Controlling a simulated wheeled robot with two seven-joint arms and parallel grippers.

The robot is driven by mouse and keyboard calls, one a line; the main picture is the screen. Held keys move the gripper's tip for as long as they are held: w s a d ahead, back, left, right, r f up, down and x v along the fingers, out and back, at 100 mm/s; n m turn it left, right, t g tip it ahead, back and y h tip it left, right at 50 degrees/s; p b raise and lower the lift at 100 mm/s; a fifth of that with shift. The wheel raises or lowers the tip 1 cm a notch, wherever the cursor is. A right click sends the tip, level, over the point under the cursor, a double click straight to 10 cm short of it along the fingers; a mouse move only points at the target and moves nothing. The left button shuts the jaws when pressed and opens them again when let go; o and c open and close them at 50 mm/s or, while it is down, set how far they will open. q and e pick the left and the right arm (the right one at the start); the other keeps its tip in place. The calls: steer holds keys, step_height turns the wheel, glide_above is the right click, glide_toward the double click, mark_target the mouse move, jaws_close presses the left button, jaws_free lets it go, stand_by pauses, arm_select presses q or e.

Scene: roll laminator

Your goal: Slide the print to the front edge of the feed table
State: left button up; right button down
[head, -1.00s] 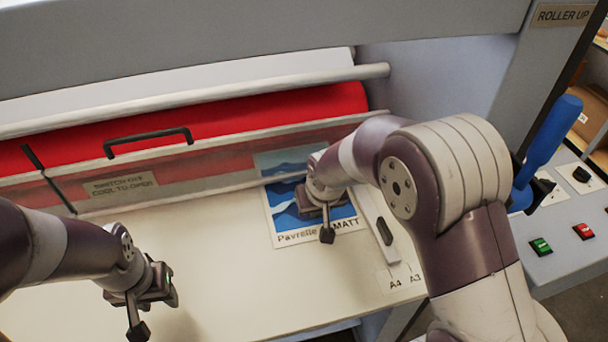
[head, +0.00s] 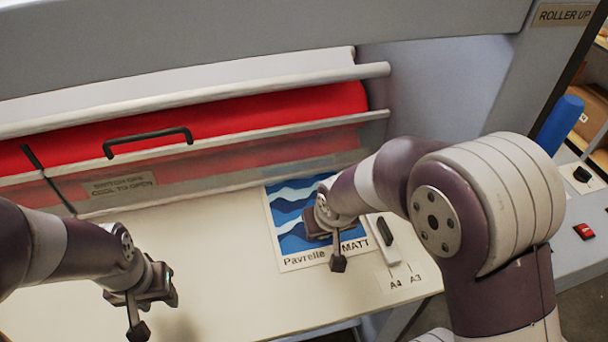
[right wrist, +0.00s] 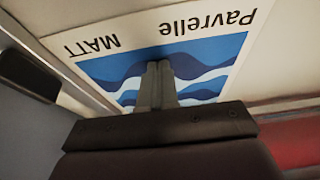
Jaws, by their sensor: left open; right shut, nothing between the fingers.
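The print (head: 290,250), a white-bordered sheet with blue waves and the words "Pavrelle MATT", lies flat on the cream feed table (head: 220,255), its near edge short of the table's front edge. My right gripper (head: 337,264) is shut and empty, pointing down over the right part of the print. In the right wrist view its fingers (right wrist: 157,75) are together over the blue artwork of the print (right wrist: 225,48); I cannot tell how firmly they touch. The arm hides part of the sheet. My left gripper (head: 138,330) is open over the table at lower left, apart from the print.
A guide (head: 384,235) lies along the print's right side, near the A4 and A3 marks (head: 402,281). Behind the print are a clear guard (head: 225,165) with a black handle (head: 148,137) and the red roller (head: 270,108). Table left of the print is clear.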

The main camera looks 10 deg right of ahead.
mark_target(328, 252)
arm_select(q)
steer(key=shift+s, duration=0.1)
arm_select(e)
steer(key=shift+s, duration=1.2)
arm_select(q)
steer(key=shift+r, duration=0.1)
arm_select(e)
steer(key=shift+s, duration=0.1)
steer(key=shift+s+d+f, duration=0.1)
steer(key=shift+s+f, duration=0.05)
steer(key=shift+s, duration=0.75)
steer(key=shift+s, duration=0.1)
arm_select(q)
steer(key=shift+r, duration=0.15)
arm_select(e)
steer(key=shift+r, duration=0.2)
arm_select(q)
steer(key=shift+r+p, duration=0.8)
steer(key=shift+p, duration=0.2)
arm_select(e)
steer(key=shift+r, duration=0.95)
steer(key=shift+r, duration=0.1)
arm_select(q)
step_height(328, 252, up, 4)
steer(key=p, duration=0.4)
steer(key=shift+r, duration=0.2)
arm_select(e)
step_height(328, 252, up, 5)
steer(key=shift+f, duration=0.1)
